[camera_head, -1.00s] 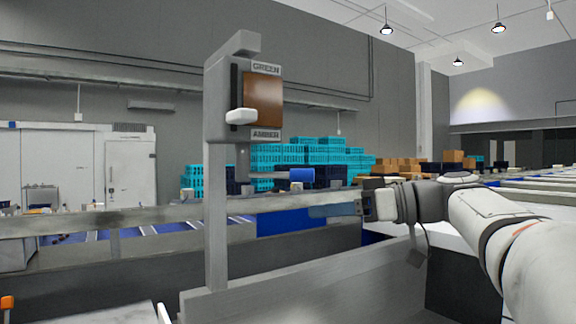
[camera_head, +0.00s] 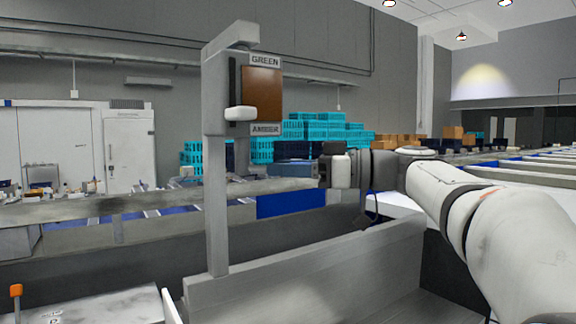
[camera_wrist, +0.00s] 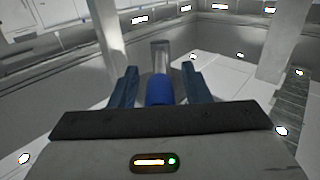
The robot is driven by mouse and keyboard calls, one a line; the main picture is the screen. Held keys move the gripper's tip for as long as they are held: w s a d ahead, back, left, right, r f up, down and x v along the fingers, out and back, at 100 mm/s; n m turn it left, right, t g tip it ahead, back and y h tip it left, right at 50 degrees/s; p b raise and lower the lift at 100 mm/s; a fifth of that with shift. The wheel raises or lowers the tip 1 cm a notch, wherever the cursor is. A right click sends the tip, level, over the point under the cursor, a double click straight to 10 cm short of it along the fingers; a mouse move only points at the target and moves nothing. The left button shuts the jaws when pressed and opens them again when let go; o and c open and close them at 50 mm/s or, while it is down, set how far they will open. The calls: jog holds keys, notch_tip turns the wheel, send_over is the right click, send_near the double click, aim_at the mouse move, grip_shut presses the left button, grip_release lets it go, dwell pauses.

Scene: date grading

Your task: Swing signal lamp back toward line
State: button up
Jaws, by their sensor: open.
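The signal lamp (camera_head: 262,95) is a grey housing on a post, with a brown-orange panel between GREEN and AMBER labels. A white lever (camera_head: 241,113) sits low on its left side, near the AMBER label. In the wrist view a blue grip (camera_wrist: 159,90) on a grey arm lies between the two blue-grey fingers of my gripper (camera_wrist: 160,88). The fingers are open, one on each side of the grip; contact is not clear.
A grey side wall (camera_head: 330,270) runs below the lamp post. Conveyor lanes lie behind it. Stacked teal crates (camera_head: 330,130) stand at the back. An orange-topped lever (camera_head: 16,291) is at lower left. The space left of the post is open.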

grip_shut()
dwell(0.3)
